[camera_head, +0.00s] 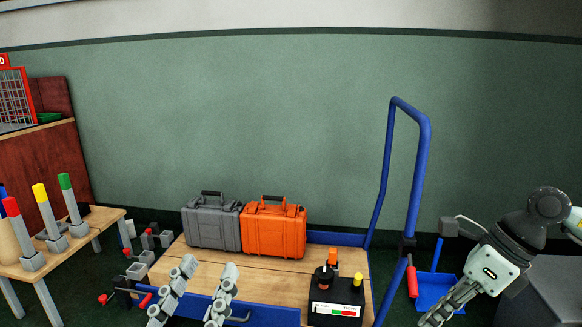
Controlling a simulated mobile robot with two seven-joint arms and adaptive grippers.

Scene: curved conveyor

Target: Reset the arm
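My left gripper (208,270) reaches in from the bottom edge, in front of the wooden top of a blue trolley. Its two grey fingers stand well apart with nothing between them. Its palm and arm are below the frame. My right arm comes in from the right edge. Its gripper (448,305) points down and to the left, to the right of the trolley. Its fingers overlap from this angle and run toward the bottom edge, so their opening is unclear. No object shows in it.
A grey case (212,226) and an orange case (273,232) stand on the trolley (335,268). A black box (335,312) with a gauge sits at its front right. The tall blue handle (420,180) rises between the trolley and my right arm. A table (105,220) with coloured-top posts stands left.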

